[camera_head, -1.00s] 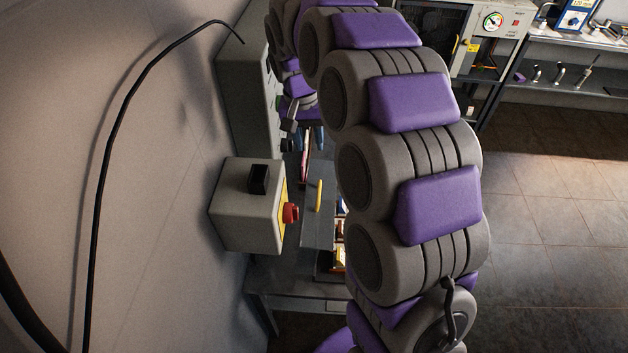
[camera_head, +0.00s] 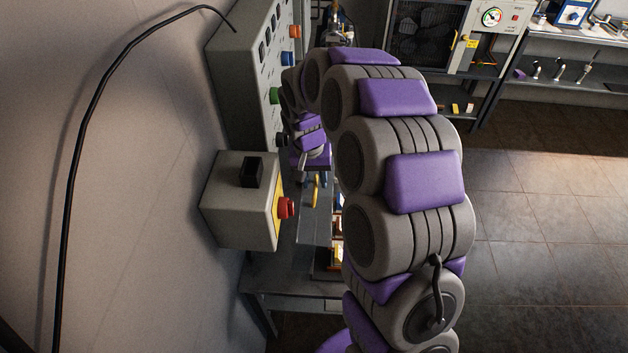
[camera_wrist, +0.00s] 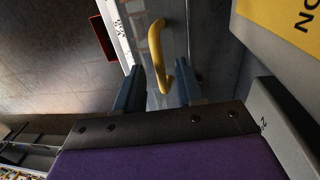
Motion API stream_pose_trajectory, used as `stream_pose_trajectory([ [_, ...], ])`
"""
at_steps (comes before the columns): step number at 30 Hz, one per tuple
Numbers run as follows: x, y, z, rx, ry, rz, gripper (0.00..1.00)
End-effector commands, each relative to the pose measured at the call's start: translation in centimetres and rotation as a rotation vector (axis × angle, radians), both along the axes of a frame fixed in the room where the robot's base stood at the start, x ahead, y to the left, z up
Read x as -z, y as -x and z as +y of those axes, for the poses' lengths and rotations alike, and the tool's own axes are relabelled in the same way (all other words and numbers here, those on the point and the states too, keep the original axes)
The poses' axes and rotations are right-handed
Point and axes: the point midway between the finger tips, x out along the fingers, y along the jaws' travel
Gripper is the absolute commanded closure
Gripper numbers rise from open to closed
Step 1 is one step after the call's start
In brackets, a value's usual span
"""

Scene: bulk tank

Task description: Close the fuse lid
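The fuse lid (camera_head: 314,222) is a grey panel with a yellow handle (camera_head: 316,190). It is partly hidden behind my arm in the head view. In the wrist view the lid (camera_wrist: 174,22) and its curved yellow handle (camera_wrist: 156,50) lie straight ahead. My gripper (camera_head: 313,180) is just above the handle in the head view. In the wrist view its two blue fingers stand apart, so my gripper (camera_wrist: 158,80) is open. The lower end of the handle appears between the fingers, with gaps on both sides. I cannot tell whether they touch it.
A grey box with a red button (camera_head: 286,208) on a yellow plate stands close left of the lid. A grey cabinet (camera_head: 240,80) with coloured buttons is behind it on the wall. A grey table (camera_head: 290,287) lies below. The tiled floor (camera_head: 540,200) at right is clear.

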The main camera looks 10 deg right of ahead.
Motion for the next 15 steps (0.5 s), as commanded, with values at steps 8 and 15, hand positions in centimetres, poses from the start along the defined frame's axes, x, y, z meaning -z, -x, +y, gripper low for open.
stream_pose_trajectory([
  [8, 0.32, -0.01, 0.08, 0.0, 0.0, -0.001, 0.62],
  [15, 0.33, 0.01, 0.08, 0.0, 0.0, 0.0, 0.79],
])
